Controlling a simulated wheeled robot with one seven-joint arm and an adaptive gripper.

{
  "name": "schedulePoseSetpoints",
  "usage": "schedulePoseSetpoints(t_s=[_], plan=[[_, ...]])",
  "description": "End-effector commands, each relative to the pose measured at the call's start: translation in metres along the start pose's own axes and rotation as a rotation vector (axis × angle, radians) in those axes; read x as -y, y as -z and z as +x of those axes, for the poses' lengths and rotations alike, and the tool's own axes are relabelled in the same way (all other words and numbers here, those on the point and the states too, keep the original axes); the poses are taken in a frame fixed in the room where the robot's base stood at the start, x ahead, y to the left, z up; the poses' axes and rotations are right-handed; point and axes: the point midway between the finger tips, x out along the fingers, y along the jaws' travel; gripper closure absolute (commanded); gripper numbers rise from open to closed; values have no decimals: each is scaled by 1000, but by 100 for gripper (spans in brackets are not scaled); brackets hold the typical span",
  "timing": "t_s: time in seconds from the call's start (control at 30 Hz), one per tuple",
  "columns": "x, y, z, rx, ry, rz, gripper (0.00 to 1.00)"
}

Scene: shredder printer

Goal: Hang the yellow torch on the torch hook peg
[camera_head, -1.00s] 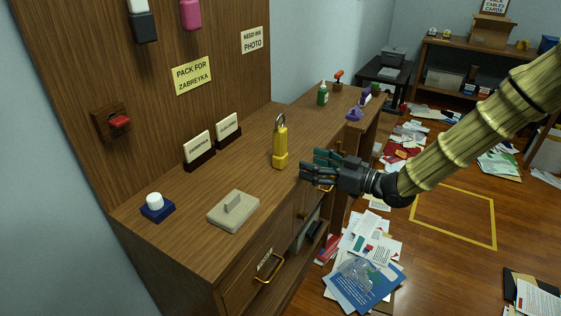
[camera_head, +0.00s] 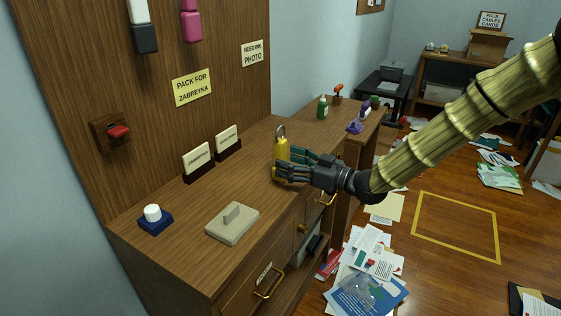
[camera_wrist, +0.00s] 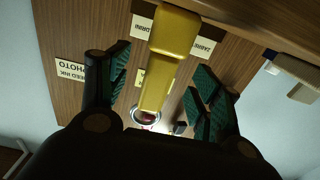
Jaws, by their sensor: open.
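The yellow torch (camera_head: 281,147) stands upright on the wooden desk, with a grey loop at its top. My gripper (camera_head: 285,165) is open at the torch's right side, and its fingers hide part of the torch's lower body. In the wrist view the torch (camera_wrist: 172,40) lies between the two spread finger sets of my gripper (camera_wrist: 160,65), with gaps on both sides. A red peg (camera_head: 119,131) on a wooden block sticks out of the wall panel at the left. It looks like the hook peg and is empty.
A green bottle (camera_head: 322,107) stands farther back. Black-and-white and pink items (camera_head: 191,22) hang on the panel.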

Motion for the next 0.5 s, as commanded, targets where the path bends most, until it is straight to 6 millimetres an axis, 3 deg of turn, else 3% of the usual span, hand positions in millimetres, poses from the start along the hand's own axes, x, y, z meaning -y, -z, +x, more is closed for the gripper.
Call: schedulePoseSetpoints(t_s=[0.2, 0.5], plan=[[0, 0, 28, 1, 1, 0, 36], [0, 1, 33, 0, 0, 0, 38]])
